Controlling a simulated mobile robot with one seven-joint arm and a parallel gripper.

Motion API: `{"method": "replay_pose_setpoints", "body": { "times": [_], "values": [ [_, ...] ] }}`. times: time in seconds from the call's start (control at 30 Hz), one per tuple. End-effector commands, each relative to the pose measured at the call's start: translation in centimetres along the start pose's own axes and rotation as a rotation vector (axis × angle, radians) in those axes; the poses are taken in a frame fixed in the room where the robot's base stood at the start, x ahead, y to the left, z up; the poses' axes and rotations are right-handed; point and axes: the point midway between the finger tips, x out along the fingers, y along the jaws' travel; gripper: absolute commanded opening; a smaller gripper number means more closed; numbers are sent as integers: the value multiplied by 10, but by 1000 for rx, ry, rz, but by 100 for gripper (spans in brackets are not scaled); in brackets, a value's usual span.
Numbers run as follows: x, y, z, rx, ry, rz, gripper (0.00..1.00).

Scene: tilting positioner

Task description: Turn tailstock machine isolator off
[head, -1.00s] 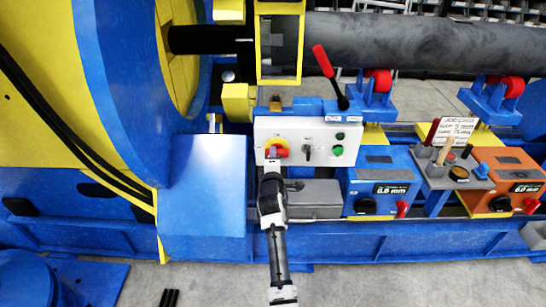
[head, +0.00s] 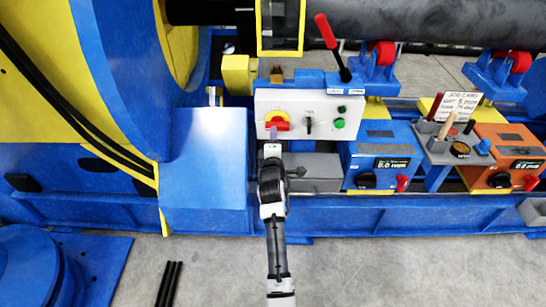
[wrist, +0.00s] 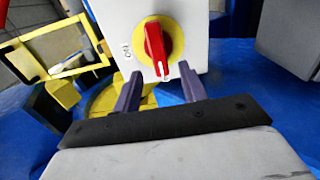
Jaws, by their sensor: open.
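The isolator is a red rotary handle on a yellow disc (head: 278,120), at the left of a white control box (head: 345,107) in the head view. In the wrist view the red handle (wrist: 155,46) stands nearly upright, its white-marked end toward my gripper. In the head view it lies roughly level. A small label (wrist: 126,50) sits beside the disc, too small to read surely. My gripper (wrist: 160,87) is open and empty, its two purple-grey fingers apart, just short of the handle. In the head view my gripper (head: 272,136) is just below the handle.
The box also carries a small black selector (head: 308,126) and green buttons (head: 339,123). A red-knobbed lever (head: 326,32) rises above it. A grey block (head: 315,172) and a blue unit (head: 382,158) stand below and right. A blue cover (head: 205,160) is at left.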

Motion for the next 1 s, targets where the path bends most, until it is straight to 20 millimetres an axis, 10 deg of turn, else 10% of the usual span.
{"method": "replay_pose_setpoints", "body": {
  "times": [0.4, 1.0],
  "values": [
    [-73, -2, 0, 2, 0, -1, 42],
    [-87, 0, 0, -2, 1, 0, 42]
  ]
}}
